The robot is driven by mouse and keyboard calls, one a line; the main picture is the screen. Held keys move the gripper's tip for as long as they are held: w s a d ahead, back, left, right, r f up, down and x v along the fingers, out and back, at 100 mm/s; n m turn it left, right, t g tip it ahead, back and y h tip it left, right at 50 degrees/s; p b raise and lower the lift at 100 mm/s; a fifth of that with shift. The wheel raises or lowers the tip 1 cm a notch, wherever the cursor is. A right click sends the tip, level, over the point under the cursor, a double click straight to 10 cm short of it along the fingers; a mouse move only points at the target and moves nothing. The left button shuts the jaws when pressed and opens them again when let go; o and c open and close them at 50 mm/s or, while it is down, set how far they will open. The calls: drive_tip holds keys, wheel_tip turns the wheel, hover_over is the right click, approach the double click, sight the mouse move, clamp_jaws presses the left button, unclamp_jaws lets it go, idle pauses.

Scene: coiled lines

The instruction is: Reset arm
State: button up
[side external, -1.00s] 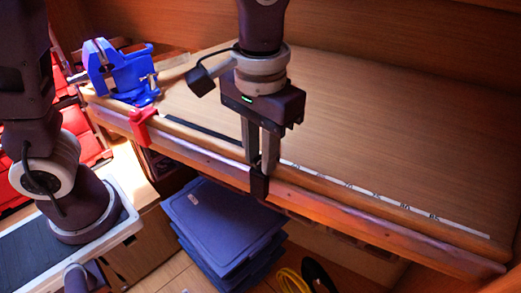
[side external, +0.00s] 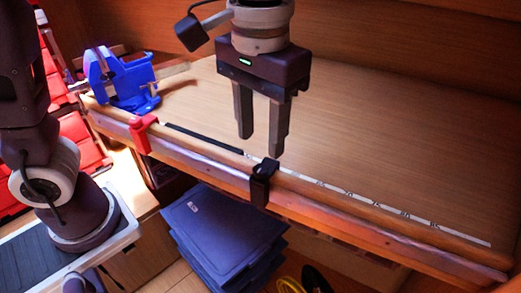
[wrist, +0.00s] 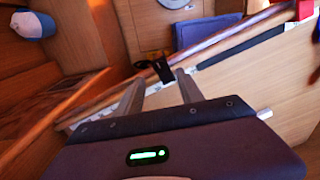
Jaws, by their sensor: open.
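My gripper (side external: 260,143) is open and empty above the wooden workbench (side external: 390,140), a little behind its front edge. In the wrist view my gripper (wrist: 158,82) shows its two fingers apart with nothing between them. A black clip (side external: 263,182) sits on the bench's front edge, below and just right of the fingers and apart from them. The black clip also shows in the wrist view (wrist: 162,70) beyond the fingertips.
A blue vise (side external: 120,78) and a red clip (side external: 141,132) stand at the bench's left end. A measuring strip (side external: 390,209) runs along the front edge. Blue bins (side external: 222,232) are stacked below. The bench top is otherwise clear.

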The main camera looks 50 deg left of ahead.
drive_tip(key=shift+r, duration=0.5)
drive_tip(key=s+a+t, duration=0.5)
drive_tip(key=s+a, duration=0.6)
drive_tip(key=a, duration=0.3)
drive_tip(key=shift+s+f+m+t, duration=0.25)
drive_tip(key=shift+f+m+t, duration=0.05)
drive_tip(key=shift+f, duration=0.15)
